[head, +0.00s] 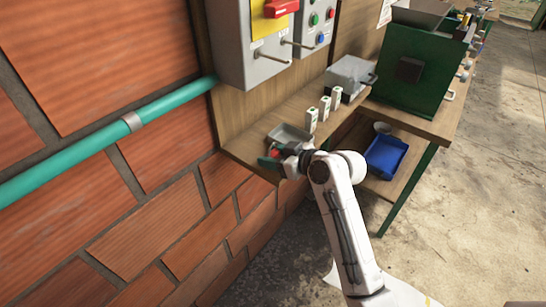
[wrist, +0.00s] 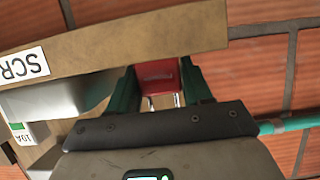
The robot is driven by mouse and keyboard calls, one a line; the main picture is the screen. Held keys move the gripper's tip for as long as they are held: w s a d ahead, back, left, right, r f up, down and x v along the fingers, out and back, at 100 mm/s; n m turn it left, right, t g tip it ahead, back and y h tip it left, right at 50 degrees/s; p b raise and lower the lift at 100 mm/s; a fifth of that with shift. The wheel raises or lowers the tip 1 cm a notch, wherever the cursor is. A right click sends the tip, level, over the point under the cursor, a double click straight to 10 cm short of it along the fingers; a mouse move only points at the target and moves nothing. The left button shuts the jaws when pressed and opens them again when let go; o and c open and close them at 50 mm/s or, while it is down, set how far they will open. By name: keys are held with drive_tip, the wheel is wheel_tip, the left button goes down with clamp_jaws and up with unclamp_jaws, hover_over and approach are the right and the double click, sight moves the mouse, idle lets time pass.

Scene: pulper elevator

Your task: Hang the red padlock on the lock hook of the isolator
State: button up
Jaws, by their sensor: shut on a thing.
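My gripper (head: 275,156) is shut on the red padlock, over the front edge of the wooden shelf. In the wrist view the padlock's red body (wrist: 157,74) sits between the two green fingers, with its metal shackle (wrist: 163,100) toward the palm. In the head view only a small red patch of it shows. The isolator (head: 233,40) is the grey box with a yellow plate and red handle (head: 281,8), on the wall above my gripper. A metal rod (head: 258,53) sticks out of its lower front; I cannot tell if it is the lock hook.
A grey tray (head: 293,132) lies by my gripper on the shelf (head: 240,152). Several white-and-green fuse-like blocks (head: 325,107) stand farther along. A button box (head: 314,22) hangs right of the isolator. A teal pipe (head: 70,168) crosses the brick wall. A green machine (head: 412,68) stands behind.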

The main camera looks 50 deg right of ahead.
drive_tip(key=shift+c, duration=1.2)
drive_tip(key=shift+r, duration=0.1)
drive_tip(key=shift+r, duration=0.4)
wheel_tip(320, 180, up, 2)
drive_tip(key=shift+r+b, duration=0.15)
drive_tip(key=shift+b, duration=0.4)
drive_tip(key=s+d+r+p, duration=0.2)
drive_tip(key=s+r, duration=0.7)
drive_tip(key=s, duration=0.4)
drive_tip(key=shift+s+r, duration=0.4)
